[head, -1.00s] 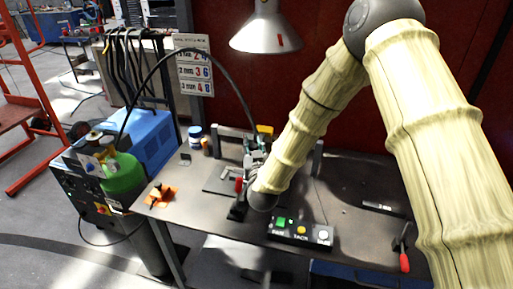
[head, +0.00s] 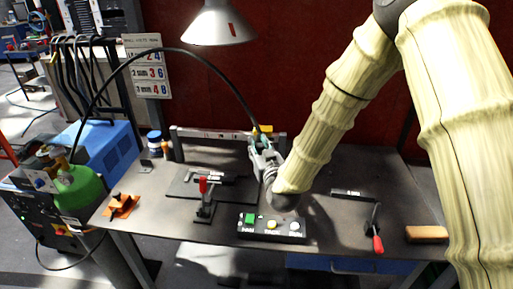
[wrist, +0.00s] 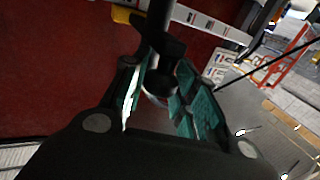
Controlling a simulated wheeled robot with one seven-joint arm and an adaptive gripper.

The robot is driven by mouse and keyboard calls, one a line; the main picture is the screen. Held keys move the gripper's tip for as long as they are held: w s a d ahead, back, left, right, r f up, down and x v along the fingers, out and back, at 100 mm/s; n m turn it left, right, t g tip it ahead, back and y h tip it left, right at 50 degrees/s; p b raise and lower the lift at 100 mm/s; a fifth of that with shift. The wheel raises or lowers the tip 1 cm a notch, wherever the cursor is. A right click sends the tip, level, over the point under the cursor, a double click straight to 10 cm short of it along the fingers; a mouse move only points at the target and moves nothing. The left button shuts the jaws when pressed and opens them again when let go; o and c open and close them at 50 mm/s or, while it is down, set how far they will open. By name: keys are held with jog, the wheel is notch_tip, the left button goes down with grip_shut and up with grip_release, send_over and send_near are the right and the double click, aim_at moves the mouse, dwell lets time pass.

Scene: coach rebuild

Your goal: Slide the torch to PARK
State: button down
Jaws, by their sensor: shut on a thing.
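The torch (wrist: 160,42) is a dark upright body with a black hose rising from it. It sits at the rail (head: 215,135), a pale bar with small labels that I cannot read, held between two posts. A yellow piece (head: 264,129) shows at the torch's place, near the rail's right end. My gripper (head: 257,148) is shut on the torch. In the wrist view its teal-padded fingers (wrist: 158,98) stand on either side of the dark shaft. The torch's lower end is hidden by the gripper.
A button box (head: 271,228) stands at the bench's front edge. A red-handled clamp (head: 204,198) stands left of my gripper by a dark plate. A red-handled tool (head: 377,240) and a brown block (head: 427,234) lie right. A lamp (head: 218,25) hangs above.

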jog(key=shift+d, duration=0.15)
jog(key=c, duration=1.1)
grip_release()
jog(key=shift+d, duration=0.15)
jog(key=shift+c, duration=0.2)
jog(key=shift+d, duration=0.1)
jog(key=shift+a, duration=0.2)
jog(key=shift+s, duration=0.25)
jog(key=v, duration=1.1)
jog(key=shift+s+d, duration=0.2)
jog(key=shift+d, duration=0.1)
